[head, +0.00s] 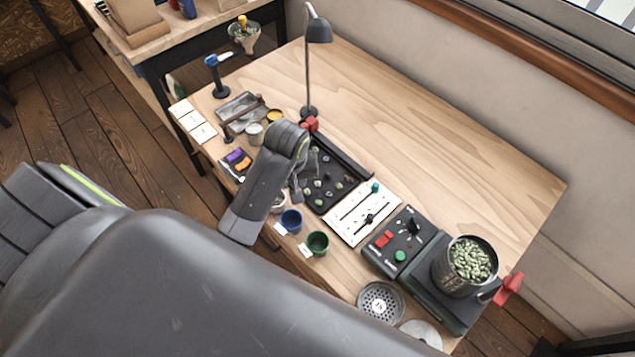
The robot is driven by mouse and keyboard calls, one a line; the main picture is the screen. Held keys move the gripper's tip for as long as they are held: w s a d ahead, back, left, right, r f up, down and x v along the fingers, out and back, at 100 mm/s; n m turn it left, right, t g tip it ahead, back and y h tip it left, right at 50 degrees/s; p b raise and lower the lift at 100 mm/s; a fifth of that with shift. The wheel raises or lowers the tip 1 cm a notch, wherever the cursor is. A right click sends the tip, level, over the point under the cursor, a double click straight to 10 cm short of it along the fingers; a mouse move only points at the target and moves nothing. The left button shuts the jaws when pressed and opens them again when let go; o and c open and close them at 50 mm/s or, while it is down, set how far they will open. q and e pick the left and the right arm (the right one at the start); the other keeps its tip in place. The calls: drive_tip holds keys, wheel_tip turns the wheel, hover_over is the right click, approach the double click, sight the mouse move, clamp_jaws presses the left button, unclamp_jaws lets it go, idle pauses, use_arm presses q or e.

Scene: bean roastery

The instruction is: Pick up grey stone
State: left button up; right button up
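A black tray (350,165) on the wooden table holds several small greenish and grey pieces. A pale grey lump (318,184) in it may be the grey stone, but the pieces are too small to tell stone from bean for sure. My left gripper (301,187) points down over the tray's left edge, close to these pieces. My arm hides part of the tray's left side. The fingers are small and partly hidden behind the wrist, so I cannot see whether they are apart or hold anything. My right gripper is out of view.
A blue cup (291,220) and a green cup (317,243) stand in front of the tray. A white slider panel (362,213), a control box (397,242) and a pot of green beans (466,268) stand right. A lamp (318,30) rises behind. The table's back right is clear.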

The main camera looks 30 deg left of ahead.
use_arm(q)
drive_tip(key=w+d+r+n, duration=0.3)
drive_tip(key=w+r, duration=0.2)
drive_tip(key=w, duration=0.4)
hover_over(317, 183)
drive_tip(key=shift+g, duration=0.4)
drive_tip(key=f, duration=0.8)
drive_tip(key=d+f, duration=0.1)
drive_tip(key=f, duration=0.3)
drive_tip(key=shift+s+p, duration=0.1)
drive_tip(key=shift+p, duration=0.2)
drive_tip(key=shift+a+f+p, duration=0.15)
drive_tip(key=shift+a+f, duration=0.05)
drive_tip(key=shift+f, duration=1.2)
drive_tip(key=shift+a+f+p, duration=0.15)
drive_tip(key=shift+a+f, duration=0.05)
drive_tip(key=shift+f, duration=1.15)
clamp_jaws()
